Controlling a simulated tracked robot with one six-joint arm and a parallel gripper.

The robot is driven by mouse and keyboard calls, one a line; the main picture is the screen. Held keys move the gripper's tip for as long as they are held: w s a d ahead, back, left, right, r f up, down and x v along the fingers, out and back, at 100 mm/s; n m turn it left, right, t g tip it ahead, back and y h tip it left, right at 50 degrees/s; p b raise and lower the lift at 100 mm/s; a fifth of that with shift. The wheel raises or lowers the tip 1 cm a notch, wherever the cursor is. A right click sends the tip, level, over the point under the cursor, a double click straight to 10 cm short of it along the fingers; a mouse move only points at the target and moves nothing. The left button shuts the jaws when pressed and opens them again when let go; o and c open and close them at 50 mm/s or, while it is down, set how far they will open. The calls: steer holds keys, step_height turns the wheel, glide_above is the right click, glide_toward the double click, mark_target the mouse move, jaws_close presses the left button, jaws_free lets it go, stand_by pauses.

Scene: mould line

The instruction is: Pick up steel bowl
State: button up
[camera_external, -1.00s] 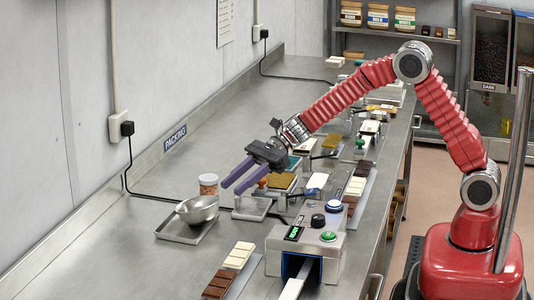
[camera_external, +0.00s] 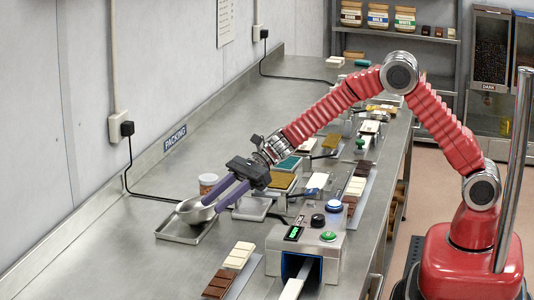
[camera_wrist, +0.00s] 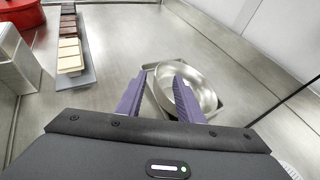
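The steel bowl (camera_external: 190,214) is a shiny round bowl standing on a small metal tray (camera_external: 172,236) at the left of the bench. My gripper (camera_external: 212,205) reaches down to the bowl's right side, its two purple fingers apart. In the wrist view the bowl (camera_wrist: 207,82) lies ahead, right of centre. My gripper (camera_wrist: 161,76) is open there: the right finger overlaps the bowl's inside and the left finger is outside its left rim. I cannot tell whether either finger touches the bowl. The fingers hide part of the rim.
A jar (camera_external: 208,183) stands just behind the bowl, partly hidden by the fingers. A control box (camera_external: 308,240) with buttons and a tray of chocolate bars (camera_external: 228,270) are to the right. A black cable (camera_external: 150,196) runs along the wall side. The bench's left front is clear.

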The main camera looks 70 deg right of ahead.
mark_target(207, 219)
steer(key=x, duration=0.4)
steer(key=shift+a, duration=0.1)
steer(key=shift+c, duration=0.3)
jaws_close()
stand_by(0.4)
